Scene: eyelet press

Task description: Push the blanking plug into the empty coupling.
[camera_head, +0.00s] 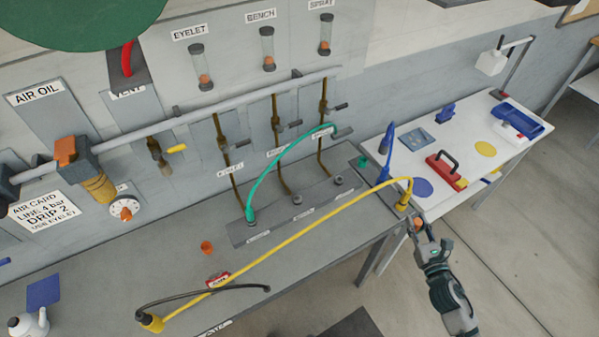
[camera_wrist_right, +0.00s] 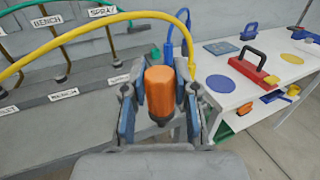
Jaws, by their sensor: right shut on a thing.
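My right gripper (camera_head: 421,228) is shut on an orange cylindrical plug with a dark lower end; the orange plug (camera_wrist_right: 159,92) stands upright between the blue-padded fingers (camera_wrist_right: 157,118) in the right wrist view. In the head view this gripper is off the right end of the bench, beside the yellow hose end, with only a little orange showing. A grey coupling strip (camera_head: 275,229) lies along the bench. Its left coupling holds the green hose end (camera_head: 250,215). The middle coupling (camera_head: 297,199) and right coupling (camera_head: 338,181) show no hose in them. My left gripper is not in view.
A yellow hose (camera_head: 300,235) arches across the bench to its right end. A small orange piece (camera_head: 206,247), a red tag (camera_head: 217,279) and a dark hose (camera_head: 225,287) lie in front.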

